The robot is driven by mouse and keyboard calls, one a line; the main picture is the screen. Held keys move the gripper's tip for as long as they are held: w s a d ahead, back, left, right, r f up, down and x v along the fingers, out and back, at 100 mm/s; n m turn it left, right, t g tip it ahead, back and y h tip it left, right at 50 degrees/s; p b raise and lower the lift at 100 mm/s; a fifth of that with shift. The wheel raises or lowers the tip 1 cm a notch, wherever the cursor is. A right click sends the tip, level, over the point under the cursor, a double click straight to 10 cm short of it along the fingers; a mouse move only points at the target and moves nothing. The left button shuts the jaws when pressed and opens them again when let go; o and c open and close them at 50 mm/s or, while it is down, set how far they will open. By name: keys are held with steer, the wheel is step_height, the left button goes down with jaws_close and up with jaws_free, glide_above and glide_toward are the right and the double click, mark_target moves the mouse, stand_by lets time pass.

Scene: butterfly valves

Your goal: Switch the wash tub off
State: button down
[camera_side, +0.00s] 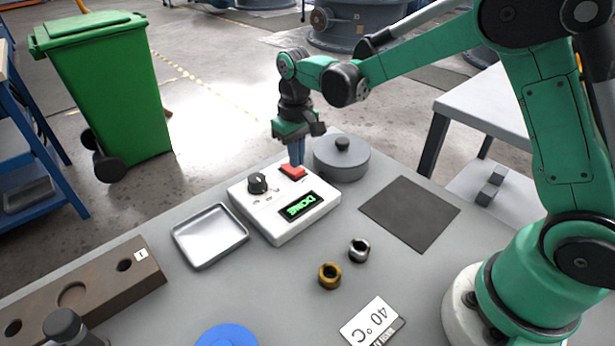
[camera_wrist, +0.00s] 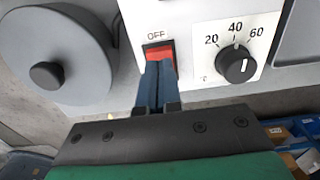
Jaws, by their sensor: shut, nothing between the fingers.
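The white control box (camera_side: 284,207) of the wash tub stands on the grey table. Its green display (camera_side: 300,206) reads DONE. A red rocker switch (camera_side: 293,171) is on its top; in the wrist view the switch (camera_wrist: 160,52) has the word OFF beside it. A black knob (camera_side: 257,183) with marks 20, 40 and 60 sits beside the switch. My gripper (camera_side: 296,162) is shut and empty, pointing down with its blue fingertips at the switch. In the wrist view the fingertips (camera_wrist: 158,68) cover part of the red switch; I cannot tell whether they press it.
A round grey lidded pot (camera_side: 341,160) stands close behind the box. A metal tray (camera_side: 209,236) lies to the left. A brass ring (camera_side: 329,275), a steel ring (camera_side: 359,249) and a 40 °C card (camera_side: 371,323) lie in front. A dark mat (camera_side: 409,213) is right.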

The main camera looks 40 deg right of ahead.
mark_target(299, 171)
steer(key=shift+f, duration=0.75)
steer(key=shift+r, duration=3.55)
steer(key=shift+s+r, duration=0.3)
steer(key=shift+r, duration=0.05)
steer(key=s+d+r+t, duration=0.1)
steer(key=s+r+t, duration=0.1)
steer(key=s+t, duration=0.5)
steer(key=s, duration=0.5)
steer(key=shift+s+d+r, duration=0.15)
steer(key=shift+s+d, duration=0.1)
